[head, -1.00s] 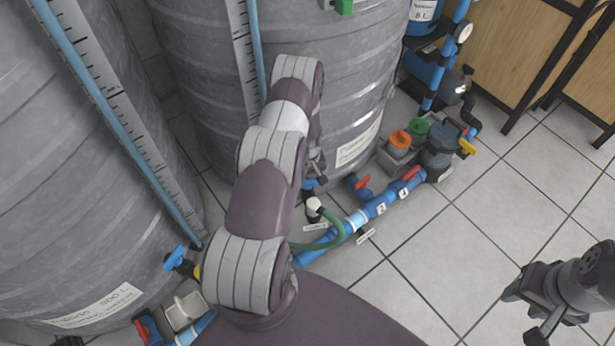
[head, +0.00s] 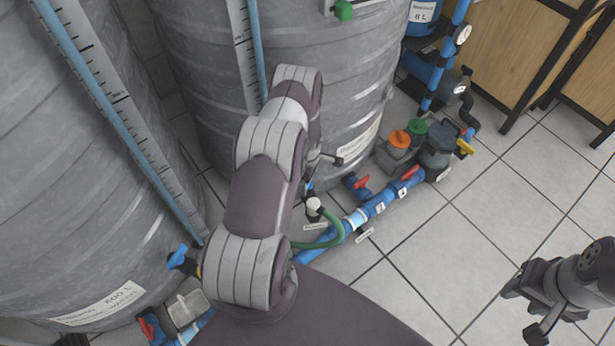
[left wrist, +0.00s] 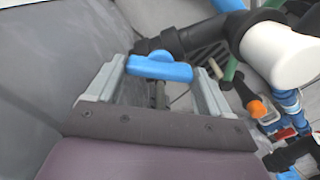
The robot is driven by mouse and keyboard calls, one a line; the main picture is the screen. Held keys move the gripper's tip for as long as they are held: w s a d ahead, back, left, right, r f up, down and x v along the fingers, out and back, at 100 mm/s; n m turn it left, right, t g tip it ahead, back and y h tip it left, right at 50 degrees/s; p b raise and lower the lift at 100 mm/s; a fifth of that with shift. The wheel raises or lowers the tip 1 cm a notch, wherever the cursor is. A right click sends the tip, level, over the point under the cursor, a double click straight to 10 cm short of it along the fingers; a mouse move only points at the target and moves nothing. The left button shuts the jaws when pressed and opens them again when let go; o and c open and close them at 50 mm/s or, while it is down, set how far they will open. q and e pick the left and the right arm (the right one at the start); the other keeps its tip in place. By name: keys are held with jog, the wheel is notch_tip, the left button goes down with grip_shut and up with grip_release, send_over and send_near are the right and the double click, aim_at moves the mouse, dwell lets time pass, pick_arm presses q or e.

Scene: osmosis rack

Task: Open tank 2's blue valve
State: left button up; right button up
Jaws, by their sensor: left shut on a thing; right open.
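The left wrist view shows a blue valve handle (left wrist: 172,71) on a black fitting, lying across the space between the fingertips of my left gripper (left wrist: 160,68). The gripper is shut on this handle. In the head view my left arm reaches down to the base of the middle tank (head: 345,95), taken as tank 2. The arm hides most of that gripper and the valve there. Only a bit of blue shows beside the arm, above a white fitting (head: 314,206). My right gripper (head: 522,312) is open and empty above the floor at the lower right.
Another blue valve (head: 177,256) sits on the left tank (head: 60,215). A blue floor pipe (head: 375,208) with red handles (head: 410,172) runs to a grey pump (head: 437,150). A green hose (head: 335,228) curves beside my left arm. Floor at the right is clear.

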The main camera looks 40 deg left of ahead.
pick_arm(q)
jog(key=n, duration=0.6)
jog(key=shift+n, duration=0.4)
dwell(0.4)
jog(key=o, duration=0.9)
jog(key=shift+o, duration=0.2)
notch_tip(320, 180, up, 13)
jog(key=p, duration=0.5)
jog(key=shift+f+p, duration=0.15)
jog(key=shift+p, duration=0.25)
